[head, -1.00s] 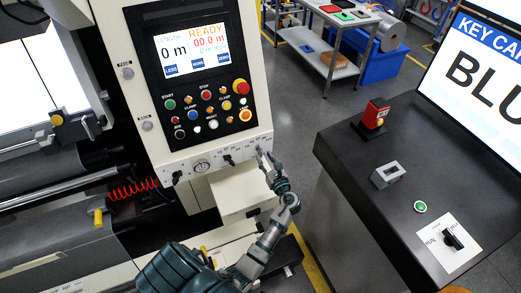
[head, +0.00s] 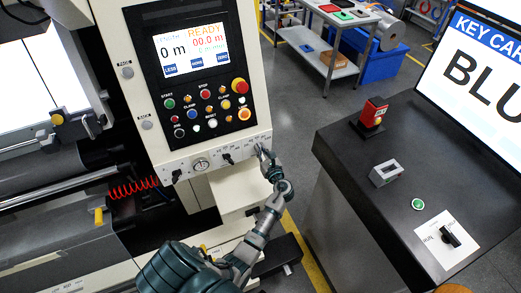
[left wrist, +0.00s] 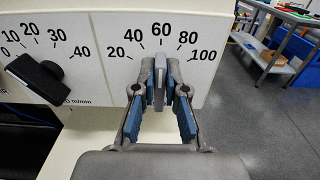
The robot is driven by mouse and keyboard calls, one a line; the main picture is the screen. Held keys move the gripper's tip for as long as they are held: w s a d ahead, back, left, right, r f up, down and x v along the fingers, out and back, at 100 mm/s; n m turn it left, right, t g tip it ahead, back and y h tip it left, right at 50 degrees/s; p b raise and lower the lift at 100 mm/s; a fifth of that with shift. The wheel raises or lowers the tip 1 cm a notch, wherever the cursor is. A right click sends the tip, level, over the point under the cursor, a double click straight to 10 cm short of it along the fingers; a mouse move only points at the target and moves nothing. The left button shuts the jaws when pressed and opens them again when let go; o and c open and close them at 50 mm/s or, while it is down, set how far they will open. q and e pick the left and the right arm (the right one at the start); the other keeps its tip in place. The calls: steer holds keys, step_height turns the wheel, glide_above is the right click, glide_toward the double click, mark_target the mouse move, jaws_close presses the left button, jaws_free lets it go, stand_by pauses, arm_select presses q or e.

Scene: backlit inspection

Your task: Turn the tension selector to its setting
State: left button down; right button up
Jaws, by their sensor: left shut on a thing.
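The selector held by my left gripper has a grey upright handle (left wrist: 160,80) below a printed scale from 20 to 100 in the left wrist view. The handle stands about vertical, towards the 60 mark. My left gripper (left wrist: 160,94) has its fingertips shut on the handle from both sides. In the head view, my left gripper (head: 263,153) is at the right end of the lower panel strip and hides most of this selector. Its name label cannot be read. My right gripper is not in view.
A black knob (left wrist: 38,78) with a 0 to 40 scale sits left of the held handle; it also shows in the head view (head: 228,158). A gauge (head: 201,164) and another black knob (head: 177,175) are further left. A dark console (head: 350,140) stands right, across open floor.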

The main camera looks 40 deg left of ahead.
arm_select(q)
steer(key=shift+n, duration=0.4)
steer(key=shift+s+a+f+n+b, duration=0.15)
steer(key=shift+n+b, duration=0.35)
steer(key=shift+n, duration=0.75)
steer(key=shift+s+n+b, duration=0.15)
steer(key=shift+n+b, duration=0.3)
steer(key=shift+n, duration=0.8)
steer(key=c, duration=1.2)
jaws_free()
